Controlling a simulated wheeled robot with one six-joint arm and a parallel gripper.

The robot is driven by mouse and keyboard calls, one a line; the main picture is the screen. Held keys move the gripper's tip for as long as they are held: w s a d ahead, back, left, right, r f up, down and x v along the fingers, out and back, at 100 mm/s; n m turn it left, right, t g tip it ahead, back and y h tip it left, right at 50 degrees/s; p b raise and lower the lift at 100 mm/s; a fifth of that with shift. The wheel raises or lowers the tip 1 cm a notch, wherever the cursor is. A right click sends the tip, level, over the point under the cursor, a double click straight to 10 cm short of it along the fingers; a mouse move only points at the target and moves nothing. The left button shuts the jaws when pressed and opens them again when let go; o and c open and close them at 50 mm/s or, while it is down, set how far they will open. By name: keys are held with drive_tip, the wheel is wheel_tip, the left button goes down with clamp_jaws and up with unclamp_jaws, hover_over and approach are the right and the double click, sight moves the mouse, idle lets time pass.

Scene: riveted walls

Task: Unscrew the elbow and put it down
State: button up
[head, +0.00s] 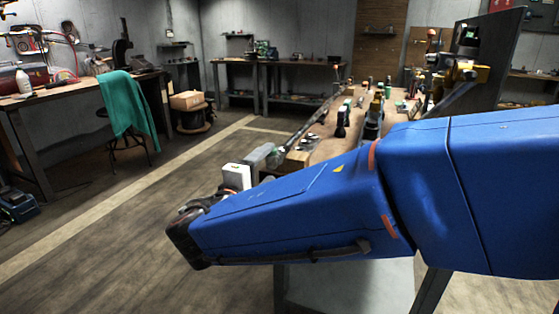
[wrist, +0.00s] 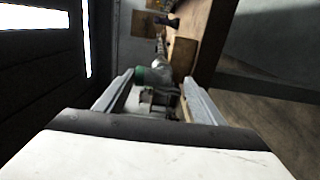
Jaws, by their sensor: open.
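In the wrist view a grey fitting, which looks like the elbow (wrist: 156,74), has a green band on its left side. A metal pipe (wrist: 161,46) runs away behind it. My gripper (wrist: 159,79) is open. Its two grey fingers stand on either side of the fitting's near end, with gaps visible; I cannot tell whether either finger touches it. In the head view my gripper (head: 267,155) is at the near left corner of the workbench (head: 324,151), and its fingers hide most of the elbow there.
The bench carries several tools and small parts beyond the pipe (head: 318,115). A side bench (head: 85,84) with a green cloth (head: 128,103) over a stool stands at the left.

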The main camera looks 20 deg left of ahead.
sight(277, 157)
drive_tip(key=m, duration=1.1)
drive_tip(key=shift+f+m, duration=0.15)
drive_tip(key=shift+m, duration=0.25)
drive_tip(key=m, duration=0.5)
drive_tip(key=shift+m, duration=0.4)
drive_tip(key=m, duration=0.6)
drive_tip(key=shift+f, duration=0.1)
drive_tip(key=shift+w+d, duration=0.1)
drive_tip(key=shift+w, duration=1.1)
clamp_jaws()
